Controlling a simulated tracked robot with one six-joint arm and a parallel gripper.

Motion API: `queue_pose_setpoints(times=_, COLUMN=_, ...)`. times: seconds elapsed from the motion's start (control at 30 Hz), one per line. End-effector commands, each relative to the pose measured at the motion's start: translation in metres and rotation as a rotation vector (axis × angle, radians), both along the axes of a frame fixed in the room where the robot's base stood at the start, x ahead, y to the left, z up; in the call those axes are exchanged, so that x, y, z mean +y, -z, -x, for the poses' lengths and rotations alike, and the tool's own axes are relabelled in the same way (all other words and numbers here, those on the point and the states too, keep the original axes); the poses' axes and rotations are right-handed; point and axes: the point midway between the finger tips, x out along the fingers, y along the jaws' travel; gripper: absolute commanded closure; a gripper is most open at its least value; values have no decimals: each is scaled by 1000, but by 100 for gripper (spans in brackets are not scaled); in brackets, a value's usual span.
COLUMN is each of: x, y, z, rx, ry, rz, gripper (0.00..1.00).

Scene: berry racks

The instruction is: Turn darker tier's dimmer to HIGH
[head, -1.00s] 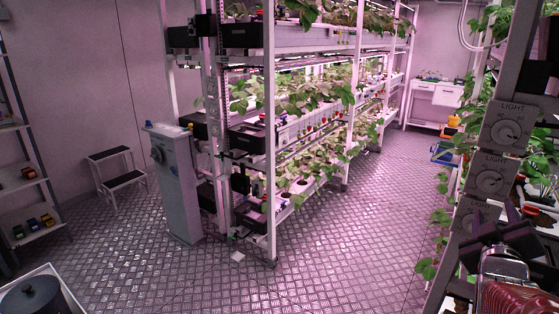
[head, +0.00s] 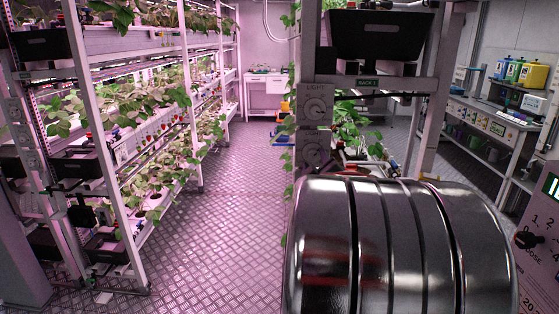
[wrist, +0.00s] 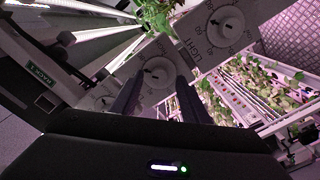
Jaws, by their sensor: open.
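In the head view I see an upper dimmer (head: 315,105) and a lower dimmer (head: 314,150); anything lower is hidden behind my arm. The wrist view shows a large dimmer (wrist: 226,25) at upper right, a middle dimmer (wrist: 157,74) and a partly covered dimmer (wrist: 103,103) at left. My gripper (wrist: 160,78) is open and empty, its fingers framing the middle knob, apparently short of it. Knob settings and which tier is darker are unclear.
A black bin (head: 380,35) sits above the rack's label (head: 367,82). A planted rack (head: 120,160) stands at left, with clear metal floor (head: 225,225) between. A bench (head: 490,125) with coloured containers is at right.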

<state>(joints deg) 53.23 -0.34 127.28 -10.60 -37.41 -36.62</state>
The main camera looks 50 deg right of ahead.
Motion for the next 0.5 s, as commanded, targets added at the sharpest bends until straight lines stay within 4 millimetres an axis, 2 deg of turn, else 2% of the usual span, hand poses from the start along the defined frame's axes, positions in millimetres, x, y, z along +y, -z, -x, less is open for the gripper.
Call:
queue_pose_setpoints(times=0.2, x=-12, y=1, z=-11, rx=0, ry=1, rz=-1, gripper=58)
queue_pose_setpoints(times=0.5, x=-13, y=0, z=-12, rx=-1, ry=1, rz=-1, gripper=58)
